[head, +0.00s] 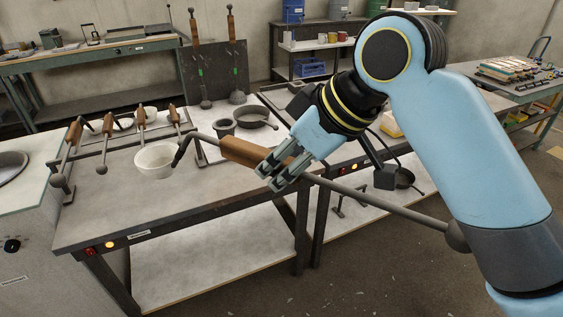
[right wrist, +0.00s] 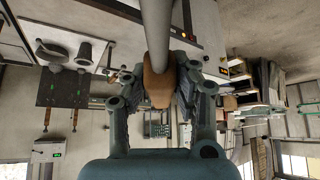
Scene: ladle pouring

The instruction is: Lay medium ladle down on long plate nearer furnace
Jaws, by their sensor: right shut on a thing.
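My right gripper (head: 277,174) is shut on the brown wooden grip of the medium ladle (head: 245,151), held above the front of the bench. A long grey rod runs right from the grip to a rounded grey end (head: 457,236) beside my arm. Its other end bends down to a dark tip, seen near a white bowl (head: 155,161). The wrist view shows the grip (right wrist: 157,85) between the fingers of my right gripper (right wrist: 158,88), with the rod running up. I cannot tell which surface is the long plate. The furnace (head: 12,168) shows at the left edge. My left gripper is out of view.
Several wooden-handled tools (head: 108,124) lie on the bench's left side. A dark cup (head: 223,128) and a dark pan (head: 257,119) stand on a pale surface behind the held ladle. A dark upright board (head: 215,75) stands behind. The bench's front middle is bare.

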